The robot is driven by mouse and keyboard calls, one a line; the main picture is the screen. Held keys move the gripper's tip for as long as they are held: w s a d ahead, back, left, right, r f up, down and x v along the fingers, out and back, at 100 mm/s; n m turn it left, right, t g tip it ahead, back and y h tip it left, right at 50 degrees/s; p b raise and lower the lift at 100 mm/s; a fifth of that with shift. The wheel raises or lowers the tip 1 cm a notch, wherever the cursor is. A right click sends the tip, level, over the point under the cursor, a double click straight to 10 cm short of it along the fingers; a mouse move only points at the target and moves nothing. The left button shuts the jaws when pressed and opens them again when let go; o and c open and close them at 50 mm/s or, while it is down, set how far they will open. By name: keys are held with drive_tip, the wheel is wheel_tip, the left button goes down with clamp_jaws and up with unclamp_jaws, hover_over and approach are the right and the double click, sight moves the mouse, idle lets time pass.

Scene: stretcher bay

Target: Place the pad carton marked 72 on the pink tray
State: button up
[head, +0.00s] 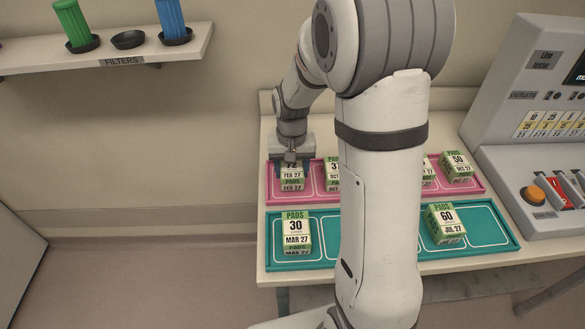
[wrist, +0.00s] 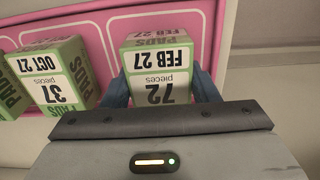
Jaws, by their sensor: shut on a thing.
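The pad carton marked 72 (head: 292,182) is green and white, dated FEB 27. In the head view it is upright over the left end compartment of the pink tray (head: 319,180). My gripper (head: 291,161) comes down on it from above and is shut on it. In the wrist view the carton marked 72 (wrist: 158,72) sits between my two blue fingers (wrist: 160,92), with the pink tray (wrist: 206,22) behind it. I cannot tell whether its base touches the tray.
In the pink tray stand a carton marked 37 (wrist: 52,75) and one marked 50 (head: 457,165); my arm hides part of that row. The teal tray (head: 324,250) in front holds cartons 30 (head: 296,232) and 60 (head: 446,223). A line tester (head: 535,120) stands at right.

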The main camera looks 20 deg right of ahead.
drive_tip(key=shift+s+f, duration=0.1)
drive_tip(key=shift+f, duration=0.05)
drive_tip(key=shift+f, duration=0.1)
drive_tip(key=shift+f, duration=0.15)
drive_tip(key=o, duration=1.1)
